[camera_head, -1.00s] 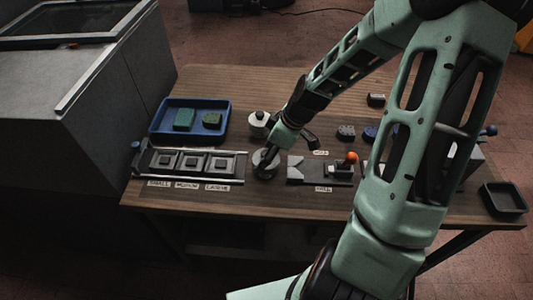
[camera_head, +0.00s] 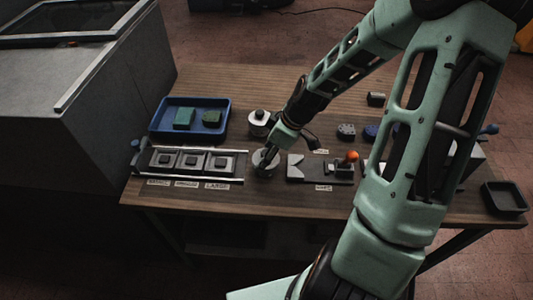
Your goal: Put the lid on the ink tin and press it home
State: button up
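My gripper (camera_head: 268,157) points down at a round grey metal piece (camera_head: 262,167) on the table, between the labelled row of blocks and the notched fixture. This looks like the ink tin or its lid; I cannot tell which, as the gripper covers part of it. The fingers are too small and dark to show whether they are open or shut. A second round tin-like item (camera_head: 257,129), pale with a dark knob on top, stands just behind, near the blue tray.
A fixture (camera_head: 190,162) with several square blocks and size labels lies to the left. A blue tray (camera_head: 158,123) holds two green blocks. A notched fixture (camera_head: 296,168) and an orange-knobbed lever (camera_head: 351,156) are to the right. A black tray (camera_head: 504,198) sits at the right edge.

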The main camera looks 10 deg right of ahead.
jog(key=o, duration=0.9)
jog(key=shift+o, duration=0.9)
jog(key=o, duration=0.4)
jog(key=shift+c, duration=0.2)
jog(key=shift+r, duration=0.1)
jog(key=shift+r+p, duration=3.1)
jog(key=shift+r, duration=0.35)
jog(key=shift+f, duration=0.1)
